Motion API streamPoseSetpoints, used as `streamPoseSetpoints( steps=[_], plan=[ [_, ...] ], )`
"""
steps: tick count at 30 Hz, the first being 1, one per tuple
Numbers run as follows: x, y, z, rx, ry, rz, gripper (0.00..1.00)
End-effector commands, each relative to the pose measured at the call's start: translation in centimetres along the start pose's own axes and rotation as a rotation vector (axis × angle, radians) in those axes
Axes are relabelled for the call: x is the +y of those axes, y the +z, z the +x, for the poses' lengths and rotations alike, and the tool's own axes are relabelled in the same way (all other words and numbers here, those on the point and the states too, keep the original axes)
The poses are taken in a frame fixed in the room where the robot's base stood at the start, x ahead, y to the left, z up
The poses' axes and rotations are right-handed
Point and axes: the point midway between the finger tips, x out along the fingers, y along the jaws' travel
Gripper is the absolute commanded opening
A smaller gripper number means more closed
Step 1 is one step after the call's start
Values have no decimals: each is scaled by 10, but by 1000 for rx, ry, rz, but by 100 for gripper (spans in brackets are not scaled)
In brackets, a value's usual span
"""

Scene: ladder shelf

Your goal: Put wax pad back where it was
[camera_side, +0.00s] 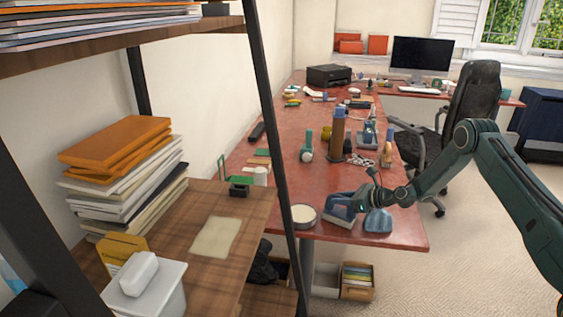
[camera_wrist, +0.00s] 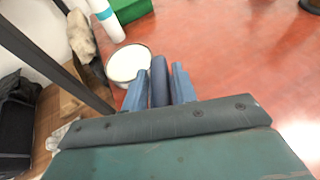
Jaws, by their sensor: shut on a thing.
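My gripper (camera_wrist: 159,88) is shut on a dark blue, rounded piece, which I take to be the wax pad (camera_wrist: 159,78). It sits between the two lighter blue fingers, and only its top edge shows in the wrist view. In the side view my gripper (camera_side: 362,198) is low over the near end of the red table. A blue-grey piece with a pale lower edge (camera_side: 340,213) shows just beneath it; I cannot tell if it touches the table. A round tin with a white top (camera_side: 303,215) stands to its left and also shows in the wrist view (camera_wrist: 128,63).
A blue object (camera_side: 378,221) stands close to the right of my gripper. A brown bottle (camera_side: 337,135) and small items stand behind on the red table (camera_side: 400,237). The dark shelf post (camera_side: 275,130) rises at left. A pale flat sheet (camera_side: 215,237) lies on the wooden shelf.

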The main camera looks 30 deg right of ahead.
Motion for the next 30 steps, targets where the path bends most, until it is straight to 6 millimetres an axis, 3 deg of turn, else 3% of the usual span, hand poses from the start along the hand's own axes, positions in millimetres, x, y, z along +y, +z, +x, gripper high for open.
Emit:
streamPoseSetpoints(
  steps=[2,3,6,19,30],
  plan=[
    [0,-2,1,0,0,0,0],
    [0,-2,1,0,0,0,34],
    [0,-2,1,0,0,0,50],
    [0,2,-1,0,0,0,50],
    [-1,1,-34,1,-2,2,50]
  ],
)
